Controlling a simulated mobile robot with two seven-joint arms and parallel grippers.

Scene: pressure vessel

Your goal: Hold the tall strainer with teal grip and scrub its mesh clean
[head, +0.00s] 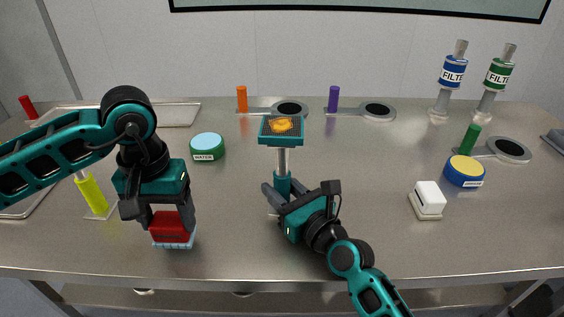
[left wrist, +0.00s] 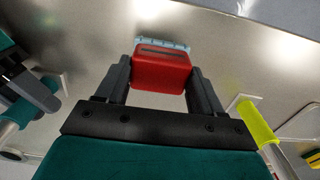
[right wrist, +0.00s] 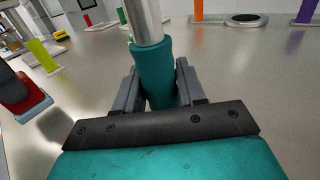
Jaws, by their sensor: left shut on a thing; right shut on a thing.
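The tall strainer stands upright with its square teal-framed head (head: 282,129) on top; an orange-yellow patch lies on the dark mesh. Its metal shaft runs down to the teal grip (right wrist: 154,75). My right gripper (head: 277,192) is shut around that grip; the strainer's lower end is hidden. My left gripper (head: 172,213) is shut on a red scrubbing brush (left wrist: 161,70) with pale blue bristles facing down. The brush is left of the strainer and lower than its head, apart from it. I cannot tell whether the bristles touch the table.
A green WATER tub (head: 207,148) stands behind, between the grippers. A yellow-green handled tool (head: 92,195) is at the left. A white block (head: 428,200) and a blue-yellow tub (head: 464,172) stand at the right. The table's front middle is clear.

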